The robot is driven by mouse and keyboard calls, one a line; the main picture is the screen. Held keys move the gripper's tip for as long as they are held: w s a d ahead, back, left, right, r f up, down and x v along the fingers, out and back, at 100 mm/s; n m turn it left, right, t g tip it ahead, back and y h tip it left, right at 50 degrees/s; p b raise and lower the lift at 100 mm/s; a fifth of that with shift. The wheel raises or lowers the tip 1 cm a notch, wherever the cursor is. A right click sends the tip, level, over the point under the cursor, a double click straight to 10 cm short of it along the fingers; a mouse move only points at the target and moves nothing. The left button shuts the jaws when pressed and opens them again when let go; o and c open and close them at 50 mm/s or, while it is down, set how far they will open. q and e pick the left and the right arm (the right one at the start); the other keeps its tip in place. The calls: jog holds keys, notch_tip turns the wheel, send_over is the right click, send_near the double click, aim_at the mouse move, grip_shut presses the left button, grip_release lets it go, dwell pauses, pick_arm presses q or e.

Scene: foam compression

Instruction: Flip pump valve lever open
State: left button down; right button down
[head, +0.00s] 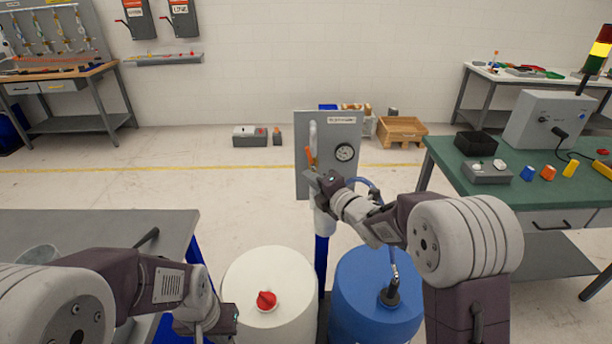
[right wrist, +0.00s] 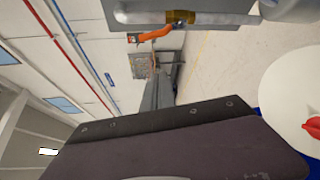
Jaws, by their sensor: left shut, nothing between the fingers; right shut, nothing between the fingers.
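The orange valve lever (head: 310,157) stands close to upright in the head view, beside the white pipe on the grey pump panel (head: 343,178). In the right wrist view the lever (right wrist: 153,34) reaches left from a brass valve body (right wrist: 180,17) on a grey pipe. My right gripper (head: 316,181) is shut and empty, just below the lever in the head view. I cannot tell whether it touches the lever. My left gripper (head: 226,322) is shut and empty, low in the head view near the white drum, partly cut off by the frame edge.
A white drum (head: 268,280) with a red cap and a blue drum (head: 372,297) with a hose stand below the panel. A round gauge (head: 345,152) is on the panel. A grey table (head: 90,228) is at left, a green-topped bench (head: 455,172) at right.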

aim_at(309, 155)
jog(key=r+p+x, duration=0.1)
jog(key=p+x, duration=0.2)
jog(key=x, duration=0.7)
jog(key=d+p, duration=0.1)
jog(key=d, duration=0.1)
jog(key=d+p, duration=0.1)
jog(key=shift+w+d+r, duration=0.15)
jog(key=shift+w+d, duration=0.1)
jog(key=shift+d, duration=0.15)
